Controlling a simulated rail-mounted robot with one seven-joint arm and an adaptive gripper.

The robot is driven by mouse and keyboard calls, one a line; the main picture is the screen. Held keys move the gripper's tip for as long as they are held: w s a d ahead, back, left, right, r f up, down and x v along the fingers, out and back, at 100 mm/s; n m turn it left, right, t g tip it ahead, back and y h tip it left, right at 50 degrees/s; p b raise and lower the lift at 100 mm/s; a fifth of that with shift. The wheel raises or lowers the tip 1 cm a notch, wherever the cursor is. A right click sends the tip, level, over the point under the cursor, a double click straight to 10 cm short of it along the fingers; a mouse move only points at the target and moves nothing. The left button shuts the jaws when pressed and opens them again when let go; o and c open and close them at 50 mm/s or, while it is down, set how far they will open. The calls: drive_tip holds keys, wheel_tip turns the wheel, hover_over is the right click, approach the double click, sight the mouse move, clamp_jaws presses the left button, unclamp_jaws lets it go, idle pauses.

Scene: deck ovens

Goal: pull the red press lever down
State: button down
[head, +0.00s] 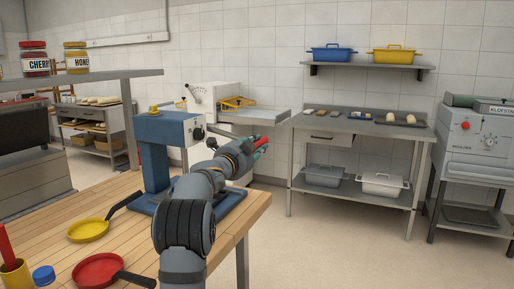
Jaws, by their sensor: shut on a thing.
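The blue press (157,152) stands on the wooden table, with its base plate partly hidden behind my arm. A red piece, the press lever (263,139), shows at the end of my arm, to the right of the press head. My gripper (261,148) is at the red lever, with teal fingertips close around it, and is shut on it. My wrist hides most of the link between lever and press, so the lever's full angle cannot be told.
The wooden table (84,205) holds a yellow pan (88,230), a red pan (98,270) and a blue-capped bottle (43,275). A shelf with two jars hangs above at left. A steel table (370,125) stands behind, with open floor before it.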

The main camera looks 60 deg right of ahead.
drive_tip(key=shift+w+f, duration=0.15)
drive_tip(key=shift+f, duration=0.25)
drive_tip(key=c, duration=1.8)
unclamp_jaws()
drive_tip(key=shift+a, duration=0.1)
drive_tip(key=shift+c, duration=0.2)
drive_tip(key=o, duration=0.4)
drive_tip(key=shift+c, duration=0.2)
drive_tip(key=shift+r, duration=0.1)
drive_tip(key=s+a, duration=0.1)
drive_tip(key=a, duration=1.1)
drive_tip(key=shift+s, duration=0.15)
drive_tip(key=shift+d, duration=0.15)
